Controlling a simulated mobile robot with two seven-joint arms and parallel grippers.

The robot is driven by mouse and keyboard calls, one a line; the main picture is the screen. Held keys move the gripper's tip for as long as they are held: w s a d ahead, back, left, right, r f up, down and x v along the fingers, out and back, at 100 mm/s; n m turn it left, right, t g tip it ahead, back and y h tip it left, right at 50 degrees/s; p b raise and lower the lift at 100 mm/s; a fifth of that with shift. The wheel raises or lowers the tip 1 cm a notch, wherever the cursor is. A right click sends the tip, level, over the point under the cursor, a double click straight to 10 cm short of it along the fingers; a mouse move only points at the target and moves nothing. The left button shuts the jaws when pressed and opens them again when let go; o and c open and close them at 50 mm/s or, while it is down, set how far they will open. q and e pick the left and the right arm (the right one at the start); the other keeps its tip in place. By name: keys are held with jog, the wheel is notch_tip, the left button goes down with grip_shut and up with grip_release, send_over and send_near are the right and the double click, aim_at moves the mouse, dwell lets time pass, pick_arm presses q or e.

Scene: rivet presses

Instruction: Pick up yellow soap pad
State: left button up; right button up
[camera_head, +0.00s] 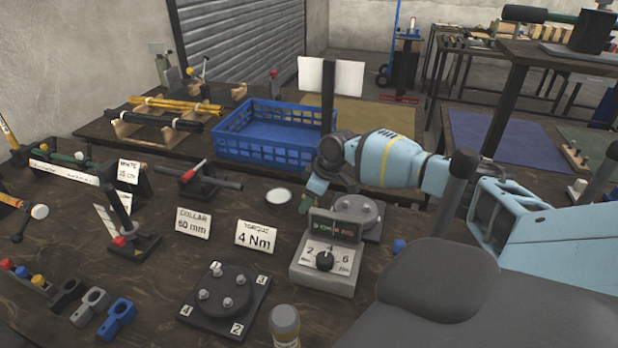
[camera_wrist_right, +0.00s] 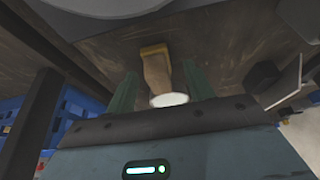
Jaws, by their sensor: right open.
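I cannot pick out a yellow soap pad for certain in the head view. In the right wrist view a tan block-like thing with a yellow end (camera_wrist_right: 155,68) shows between my finger tips; I cannot tell whether it is the pad. A white round disc (camera_wrist_right: 168,100) shows just below it there. My right gripper (camera_head: 309,197) is open, its green fingers pointing down beside a pale round dish (camera_head: 278,196) on the bench. The fingers also show apart in the right wrist view (camera_wrist_right: 158,88). My left gripper is not in view.
A blue crate (camera_head: 270,147) stands behind the gripper. A torque box with a dial (camera_head: 327,262) and a round fixture (camera_head: 370,214) are close to its right. Sign cards (camera_head: 256,236), a bolted plate (camera_head: 224,300) and a bottle-like thing (camera_head: 285,325) stand in front.

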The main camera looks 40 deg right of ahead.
jog(key=c, duration=1.1)
jog(key=shift+r, duration=0.15)
notch_tip(320, 180, up, 10)
jog(key=shift+f, duration=0.1)
